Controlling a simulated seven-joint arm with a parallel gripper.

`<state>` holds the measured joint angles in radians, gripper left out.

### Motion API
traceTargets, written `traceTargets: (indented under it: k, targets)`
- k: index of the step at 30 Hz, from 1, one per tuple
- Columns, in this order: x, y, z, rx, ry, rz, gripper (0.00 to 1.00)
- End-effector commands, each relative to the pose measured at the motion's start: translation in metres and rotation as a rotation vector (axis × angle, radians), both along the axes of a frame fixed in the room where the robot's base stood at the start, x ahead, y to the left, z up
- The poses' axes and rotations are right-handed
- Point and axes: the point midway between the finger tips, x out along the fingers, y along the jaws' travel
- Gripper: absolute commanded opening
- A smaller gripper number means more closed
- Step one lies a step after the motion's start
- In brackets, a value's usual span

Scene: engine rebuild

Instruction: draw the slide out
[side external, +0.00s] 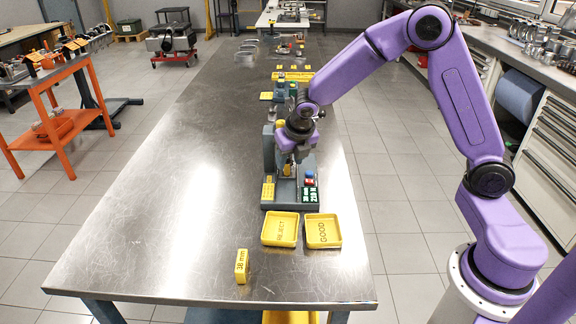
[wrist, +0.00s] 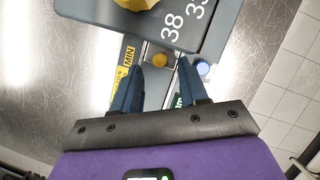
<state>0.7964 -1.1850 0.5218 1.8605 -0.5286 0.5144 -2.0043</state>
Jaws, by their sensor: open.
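A grey bench fixture (side external: 268,150) stands on the steel table in the side view, with a green display (side external: 308,195) and red and blue buttons at its front. My gripper (side external: 290,168) points down over the fixture and hides its middle. In the wrist view, my gripper (wrist: 158,76) has its two blue fingers spread, with no part visibly held between them. A small round brass-coloured part (wrist: 160,60) shows near the gap between the tips. A grey plate marked 38 and 33 (wrist: 190,22) lies just beyond the tips. I cannot tell for certain which part is the slide.
Yellow trays marked REJECT (side external: 281,230) and GOOD (side external: 323,232) sit in front of the fixture. A yellow 38 mm block (side external: 241,267) stands near the table's front edge. Several parts stand behind the fixture. The table (side external: 170,220) is bare to the left.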

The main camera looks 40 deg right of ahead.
Motion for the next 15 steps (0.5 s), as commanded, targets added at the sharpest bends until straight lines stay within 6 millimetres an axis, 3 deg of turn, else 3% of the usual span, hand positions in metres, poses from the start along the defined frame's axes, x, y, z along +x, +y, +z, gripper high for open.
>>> traceTargets:
  k: [6,15]
  targets:
    - [0.009,-0.003,-0.023,-0.001,0.001,0.000,0.43]
    - [0.013,-0.004,-0.032,0.001,0.000,0.000,0.43]
